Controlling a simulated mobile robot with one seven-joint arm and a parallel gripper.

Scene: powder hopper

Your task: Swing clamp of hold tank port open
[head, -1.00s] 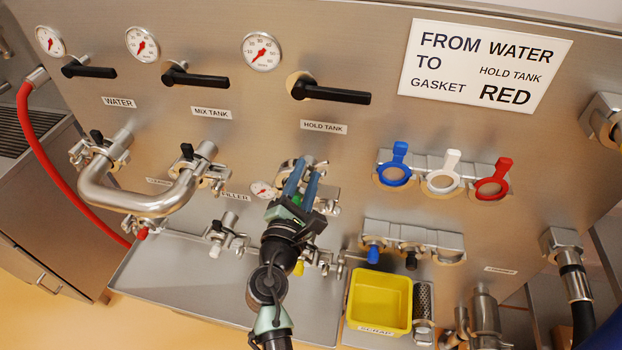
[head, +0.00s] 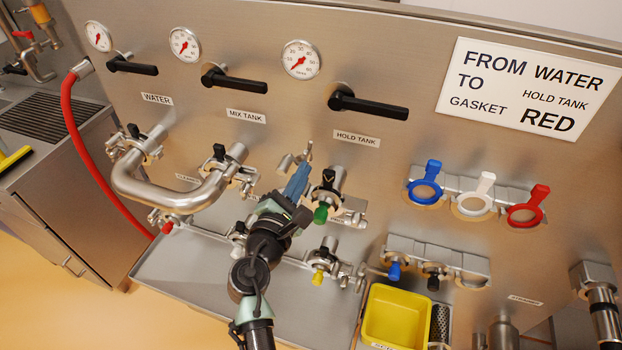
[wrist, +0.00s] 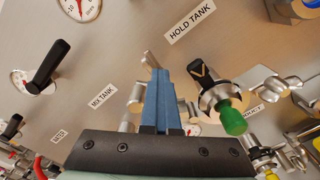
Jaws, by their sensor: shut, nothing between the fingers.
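The hold tank port (head: 327,190) is a steel stub below the HOLD TANK label, with a black knob on top and a green-tipped part (head: 320,214) at its front. It also shows in the wrist view (wrist: 222,97). Steel clamp parts (wrist: 270,88) stick out at its right. Another steel piece (wrist: 150,62) stands out from the panel at its left, partly hidden behind my fingers. I cannot tell how far the clamp is swung. My gripper (head: 300,175) is shut and empty, just left of the port, its blue fingers pointing at the panel; it fills the wrist view's middle (wrist: 166,80).
A steel U-pipe (head: 175,200) joins the two ports on the left. A port with a yellow tip (head: 318,277) sits below. Blue, white and red gaskets (head: 525,215) hang at the right above a yellow scrap bin (head: 396,285). Black valve handles (head: 368,104) project above.

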